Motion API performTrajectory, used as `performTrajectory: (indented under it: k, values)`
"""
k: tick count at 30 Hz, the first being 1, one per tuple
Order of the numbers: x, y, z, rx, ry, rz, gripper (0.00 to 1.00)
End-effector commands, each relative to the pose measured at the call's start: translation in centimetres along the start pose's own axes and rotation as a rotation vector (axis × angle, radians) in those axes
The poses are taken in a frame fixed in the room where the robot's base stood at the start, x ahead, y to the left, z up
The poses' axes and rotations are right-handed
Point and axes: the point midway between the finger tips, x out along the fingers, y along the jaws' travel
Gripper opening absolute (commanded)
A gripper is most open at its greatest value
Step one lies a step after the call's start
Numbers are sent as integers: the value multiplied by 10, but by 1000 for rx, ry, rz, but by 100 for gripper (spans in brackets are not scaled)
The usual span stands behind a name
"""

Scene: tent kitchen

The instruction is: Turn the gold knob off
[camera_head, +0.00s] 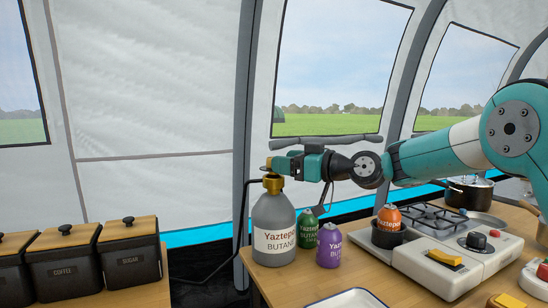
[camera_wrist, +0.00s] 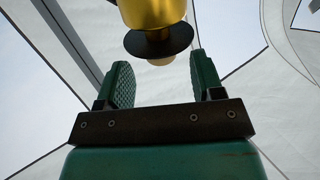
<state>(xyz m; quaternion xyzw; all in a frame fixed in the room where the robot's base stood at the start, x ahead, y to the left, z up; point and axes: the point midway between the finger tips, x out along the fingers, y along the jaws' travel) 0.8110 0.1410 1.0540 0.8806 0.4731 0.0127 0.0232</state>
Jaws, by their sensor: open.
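The gold knob (camera_head: 273,184) sits on top of a large grey butane bottle (camera_head: 273,220), which stands upright on the table. In the wrist view a gold cylinder (camera_wrist: 152,12) enters from the top edge, with a dark disc (camera_wrist: 158,42) and a small pale gold end below it. My gripper (camera_head: 270,164) is at the top of the bottle, just above the gold knob. In the wrist view its two green fingers (camera_wrist: 161,80) are apart, one on each side of the small gold end, with visible gaps.
Green (camera_head: 308,229) and purple (camera_head: 329,245) canisters stand right of the bottle. A stove (camera_head: 440,262) with an orange canister (camera_head: 389,217) on its left side is farther right. Black jars (camera_head: 134,262) stand at left. A white tray (camera_head: 346,300) lies at the front.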

Motion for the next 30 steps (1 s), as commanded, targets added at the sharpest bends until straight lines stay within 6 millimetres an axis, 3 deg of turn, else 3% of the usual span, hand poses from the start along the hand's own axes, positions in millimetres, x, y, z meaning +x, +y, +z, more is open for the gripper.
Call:
performTrajectory:
  k: [3,7,19,25,30]
  values:
    - [21,-1,-1,0,0,-2,61]
    - [35,0,0,0,0,-1,61]
    - [42,0,0,1,0,0,61]
    - [41,0,0,0,0,1,15]
    - [40,2,0,0,0,5,14]
